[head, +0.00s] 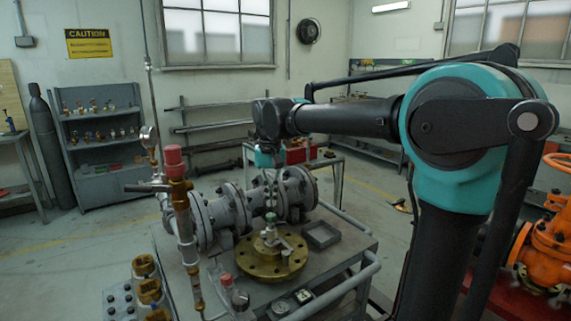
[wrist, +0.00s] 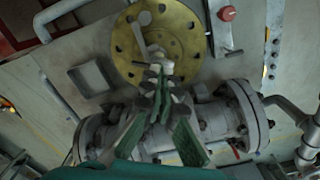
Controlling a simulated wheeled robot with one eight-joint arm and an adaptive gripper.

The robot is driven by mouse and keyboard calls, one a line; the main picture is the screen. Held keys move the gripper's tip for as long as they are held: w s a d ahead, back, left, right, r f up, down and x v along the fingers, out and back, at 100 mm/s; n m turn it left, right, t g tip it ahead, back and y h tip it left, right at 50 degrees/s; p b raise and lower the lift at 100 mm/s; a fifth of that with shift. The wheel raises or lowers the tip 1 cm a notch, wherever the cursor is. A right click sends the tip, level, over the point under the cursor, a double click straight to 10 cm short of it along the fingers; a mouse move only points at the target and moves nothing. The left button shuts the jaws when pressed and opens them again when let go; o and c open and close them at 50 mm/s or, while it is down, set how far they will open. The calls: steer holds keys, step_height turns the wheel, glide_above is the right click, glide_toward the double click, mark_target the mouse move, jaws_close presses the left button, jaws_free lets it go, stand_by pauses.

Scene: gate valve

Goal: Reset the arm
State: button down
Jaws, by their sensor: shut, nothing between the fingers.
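My gripper (head: 270,185) hangs downward from my bent arm over the metal cart. In the wrist view my gripper (wrist: 155,78) shows its dark fingers with green pads closed together and empty. Its tips lie in line with the small pale fitting on the brass flange (head: 270,257). I cannot tell whether they touch it. The flange also shows in the wrist view (wrist: 185,45), with a lever-like handle (wrist: 143,28) on it. The grey gate valve body and pipe (head: 228,213) lie behind the gripper, partly hidden by it in the wrist view.
A small square tray (head: 321,235) sits on the cart right of the flange. A brass pipe with a red cap (head: 180,195) stands upright at left. Orange valves (head: 545,240) are at far right. Open floor lies at left.

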steer(key=s+d+f+t, duration=0.2)
steer(key=s+d+f, duration=0.6)
steer(key=d+f, duration=0.3)
steer(key=s+d+f+t, duration=0.2)
steer(key=s+d+f, duration=0.6)
steer(key=d+f, duration=0.4)
steer(key=shift+s+d+f+m, duration=0.2)
steer(key=shift+f+m, duration=0.2)
steer(key=shift+f, duration=0.3)
